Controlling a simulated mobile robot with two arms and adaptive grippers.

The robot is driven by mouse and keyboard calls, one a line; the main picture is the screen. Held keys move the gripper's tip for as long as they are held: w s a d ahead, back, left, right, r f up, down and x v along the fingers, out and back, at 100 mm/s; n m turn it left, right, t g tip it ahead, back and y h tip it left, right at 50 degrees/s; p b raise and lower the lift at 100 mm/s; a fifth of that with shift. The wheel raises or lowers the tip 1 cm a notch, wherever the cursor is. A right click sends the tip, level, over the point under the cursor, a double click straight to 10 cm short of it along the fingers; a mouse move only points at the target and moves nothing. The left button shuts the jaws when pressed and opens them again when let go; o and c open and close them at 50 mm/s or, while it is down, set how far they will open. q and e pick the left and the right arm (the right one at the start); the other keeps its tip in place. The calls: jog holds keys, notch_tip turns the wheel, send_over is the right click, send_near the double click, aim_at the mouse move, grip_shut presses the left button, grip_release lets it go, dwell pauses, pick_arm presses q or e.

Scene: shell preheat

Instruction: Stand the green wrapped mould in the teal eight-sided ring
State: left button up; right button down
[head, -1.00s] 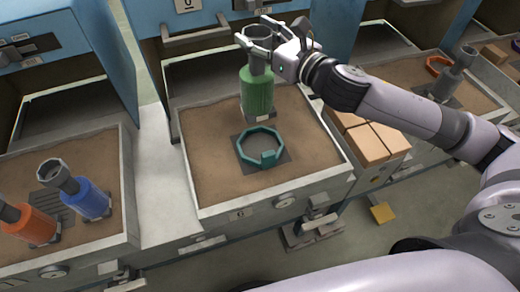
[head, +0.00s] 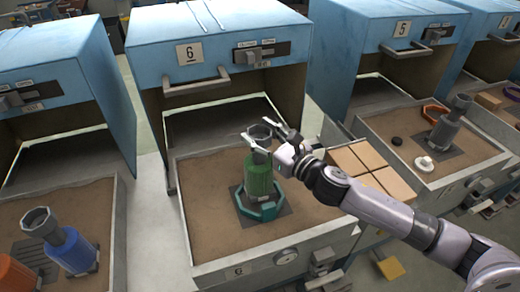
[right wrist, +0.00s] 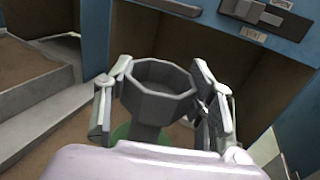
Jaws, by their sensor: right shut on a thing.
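The green wrapped mould (head: 260,176) is upright with its grey cup-shaped top (head: 259,138). Its lower end is inside the outline of the teal eight-sided ring (head: 262,212), which lies on a dark plate in the sand tray. The ring's front wall hides the mould's foot, so I cannot tell whether it rests on the plate. My right gripper (head: 267,137) is shut on the mould's grey top. In the right wrist view, its fingers lie on both sides of the grey cup (right wrist: 157,88). My left gripper is not in view.
The sand tray's rim (head: 300,239) surrounds the sand before the blue oven 6 (head: 215,45). Tan blocks (head: 352,160) stand right of the tray. A blue mould (head: 75,250) and an orange one (head: 18,274) are at left. Another grey-topped mould (head: 447,125) stands at right.

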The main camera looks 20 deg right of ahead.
aim_at(259, 164)
jog(key=shift+f+b, duration=0.4)
jog(key=shift+f, duration=1.65)
jog(key=shift+f, duration=0.2)
jog(key=c, duration=1.2)
grip_release()
jog(key=shift+f, duration=0.2)
jog(key=o, duration=0.5)
jog(key=shift+r, duration=0.1)
